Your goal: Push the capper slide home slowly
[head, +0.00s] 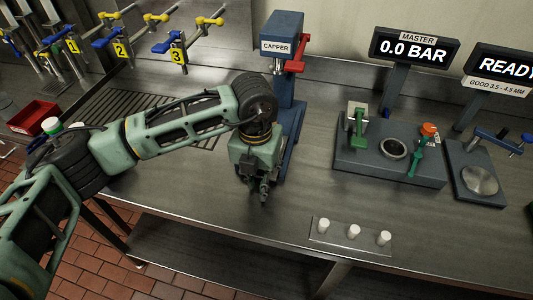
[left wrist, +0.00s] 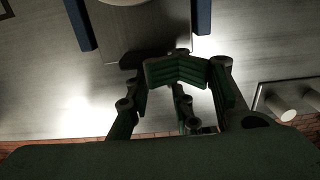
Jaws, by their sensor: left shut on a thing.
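The blue capper (head: 282,75) stands at the back of the bench with a red lever on its right side. Its slide is mostly hidden behind my left arm in the head view. In the left wrist view the grey slide plate (left wrist: 140,32) lies between two blue rails, with a dark front end at my fingers. My left gripper (head: 262,198) points down in front of the capper, and it also shows in the left wrist view (left wrist: 187,75). It is shut at the slide's front end; the gripped part is largely hidden by the fingers. My right gripper is not in view.
A tray (head: 320,239) with three white caps lies near the front edge. To the right stand a grey gauge base (head: 385,165), a master display (head: 414,48) reading 0.0 BAR and a READY display (head: 505,66). Numbered valves (head: 178,56) and a red bin (head: 34,118) are left.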

